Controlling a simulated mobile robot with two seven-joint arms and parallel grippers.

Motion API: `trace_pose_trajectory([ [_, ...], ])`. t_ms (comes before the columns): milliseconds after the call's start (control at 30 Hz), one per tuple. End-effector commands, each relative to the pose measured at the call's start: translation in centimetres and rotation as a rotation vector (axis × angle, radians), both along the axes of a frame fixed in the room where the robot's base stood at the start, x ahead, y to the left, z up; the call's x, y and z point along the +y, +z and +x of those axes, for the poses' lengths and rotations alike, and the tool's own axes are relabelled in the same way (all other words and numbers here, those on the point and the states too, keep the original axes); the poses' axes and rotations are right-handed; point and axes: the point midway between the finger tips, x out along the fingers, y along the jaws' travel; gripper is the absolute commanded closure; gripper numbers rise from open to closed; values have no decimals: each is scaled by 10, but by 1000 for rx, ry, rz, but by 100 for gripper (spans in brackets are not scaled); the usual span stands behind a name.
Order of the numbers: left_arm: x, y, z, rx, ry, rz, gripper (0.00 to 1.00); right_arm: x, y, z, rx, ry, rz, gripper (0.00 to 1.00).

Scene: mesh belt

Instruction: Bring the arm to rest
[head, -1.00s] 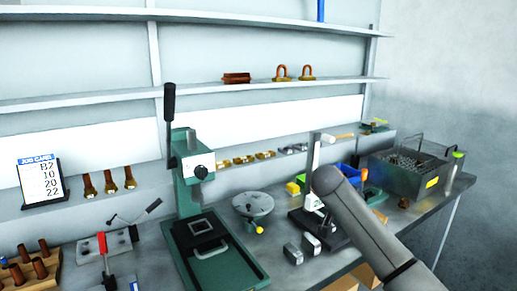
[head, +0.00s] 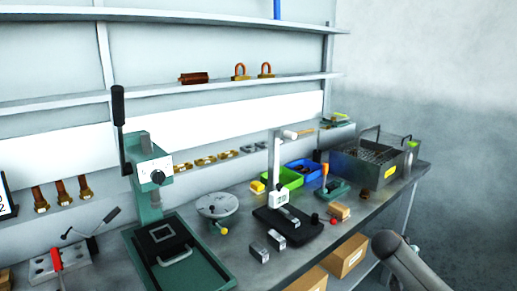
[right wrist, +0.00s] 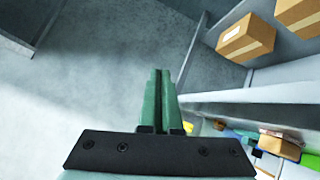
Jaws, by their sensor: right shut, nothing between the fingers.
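My right gripper (right wrist: 159,98) shows in the right wrist view with its two green fingers pressed together and nothing between them. It is over bare grey floor, clear of the bench. In the head view only a grey link of my right arm (head: 412,266) shows at the lower right corner, beside the bench's front edge; the gripper itself is out of that frame. My left gripper is in neither view.
The bench (head: 345,226) carries a green press (head: 150,180), a round plate (head: 217,205), a black-based stand (head: 290,232) and a wire-mesh basket (head: 372,165). Cardboard boxes (head: 344,258) sit below it, also seen in the right wrist view (right wrist: 246,37). Open floor (right wrist: 75,85) lies left.

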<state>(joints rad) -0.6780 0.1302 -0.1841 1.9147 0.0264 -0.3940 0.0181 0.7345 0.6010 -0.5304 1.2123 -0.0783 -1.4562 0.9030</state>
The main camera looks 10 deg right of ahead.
Motion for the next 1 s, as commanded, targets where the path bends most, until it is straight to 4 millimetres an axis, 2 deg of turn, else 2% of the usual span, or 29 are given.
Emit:
trace_pose_trajectory([
  [33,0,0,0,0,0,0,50,11,-30,-9,41,83,5,100],
  [200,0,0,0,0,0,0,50,48,-106,-39,132,357,24,100],
  [300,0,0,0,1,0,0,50,72,-144,-65,172,508,37,100],
  [500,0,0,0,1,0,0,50,118,-199,-130,216,792,60,100],
  [700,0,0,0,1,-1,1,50,162,-225,-202,215,1040,72,100],
  [1000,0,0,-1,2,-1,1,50,205,-223,-282,168,1275,64,100],
])
